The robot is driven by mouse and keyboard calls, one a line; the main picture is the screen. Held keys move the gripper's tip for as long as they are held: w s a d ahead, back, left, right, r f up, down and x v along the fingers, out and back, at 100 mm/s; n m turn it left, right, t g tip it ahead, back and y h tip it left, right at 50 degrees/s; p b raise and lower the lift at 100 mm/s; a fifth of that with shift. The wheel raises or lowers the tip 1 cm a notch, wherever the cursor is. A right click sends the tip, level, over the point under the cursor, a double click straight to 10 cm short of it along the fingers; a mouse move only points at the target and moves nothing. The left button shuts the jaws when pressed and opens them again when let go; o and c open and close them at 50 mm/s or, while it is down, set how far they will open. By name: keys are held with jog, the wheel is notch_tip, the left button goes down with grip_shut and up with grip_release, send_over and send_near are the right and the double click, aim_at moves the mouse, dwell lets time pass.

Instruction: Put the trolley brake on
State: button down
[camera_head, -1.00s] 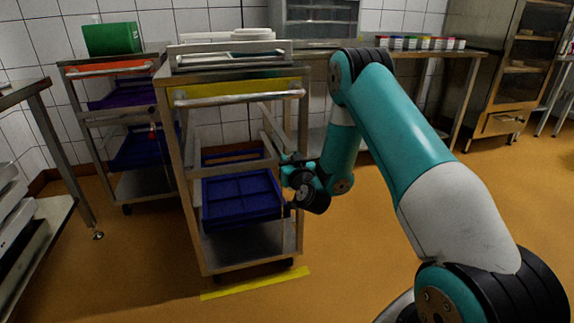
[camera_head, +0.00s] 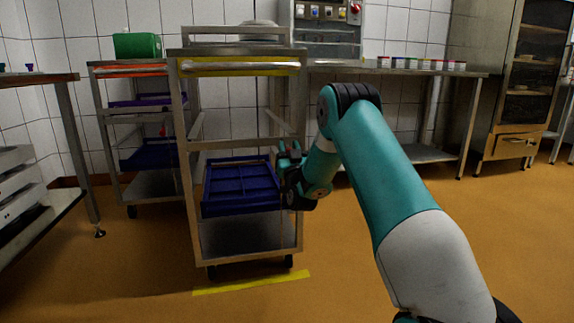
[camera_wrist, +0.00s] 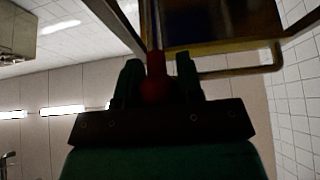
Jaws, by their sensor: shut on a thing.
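The near metal trolley (camera_head: 186,160) with a yellow strip under its top stands left of the middle in the head view. My gripper (camera_head: 289,151) is at its right front post, beside the blue crate on the middle shelf, with its fingers pointing up. In the wrist view my gripper (camera_wrist: 157,78) is shut on a red lever (camera_wrist: 153,72), which stands upright between the two dark fingers. The lever is dim there, and its lower end is hard to make out. In the head view it is hidden by the gripper.
A blue crate (camera_head: 240,187) sits on the trolley's shelf. A second trolley (camera_head: 107,150) with an orange strip stands behind left, with a red piece (camera_head: 162,131) on it. A yellow floor line (camera_head: 252,284) runs before the near trolley. The floor to the right is open.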

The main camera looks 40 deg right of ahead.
jog(key=shift+w+d+f+b, duration=0.15)
jog(key=shift+f+b, duration=0.25)
jog(key=shift+f, duration=0.85)
jog(key=shift+w+d+f+b, duration=0.1)
jog(key=shift+f+b, duration=0.25)
jog(key=shift+f, duration=0.9)
jog(key=shift+f+y, duration=0.1)
jog(key=shift+y, duration=0.2)
jog(key=c, duration=0.8)
grip_release()
jog(key=shift+a+r, duration=0.1)
jog(key=shift+r, duration=0.1)
jog(key=b+v, duration=0.8)
jog(key=v, duration=0.9)
jog(key=shift+b, duration=0.3)
